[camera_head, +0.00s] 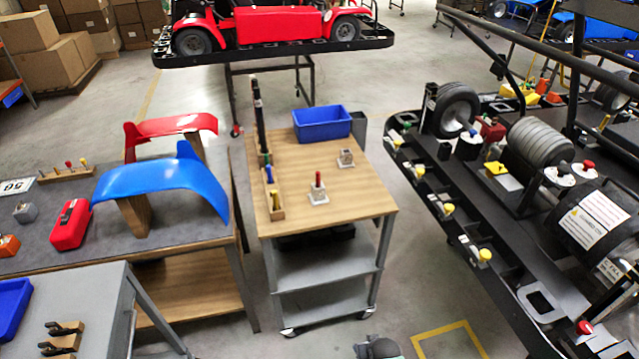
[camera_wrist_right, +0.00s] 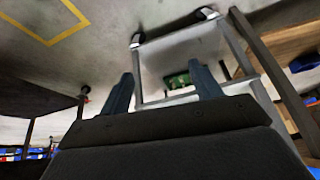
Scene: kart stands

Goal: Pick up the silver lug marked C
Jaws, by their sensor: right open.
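On the wooden top of the wheeled cart (camera_head: 340,212), a small silver-grey piece (camera_head: 346,157) sits on a pale base right of the middle. A second small piece with a red top (camera_head: 318,181) stands on a white base nearer the front. Both are too small to read a letter, so I cannot tell which is the lug marked C. My right gripper (camera_wrist_right: 163,90) is open and empty in the right wrist view, with the cart's legs and lower shelves beyond its fingers. My left gripper is not in view.
A blue bin (camera_head: 322,124) stands at the back of the cart, and a wooden rack (camera_head: 271,190) lines its left edge. A table with a blue fender (camera_head: 165,188) is to the left. A kart frame (camera_head: 470,225) stands right, across an open floor gap.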

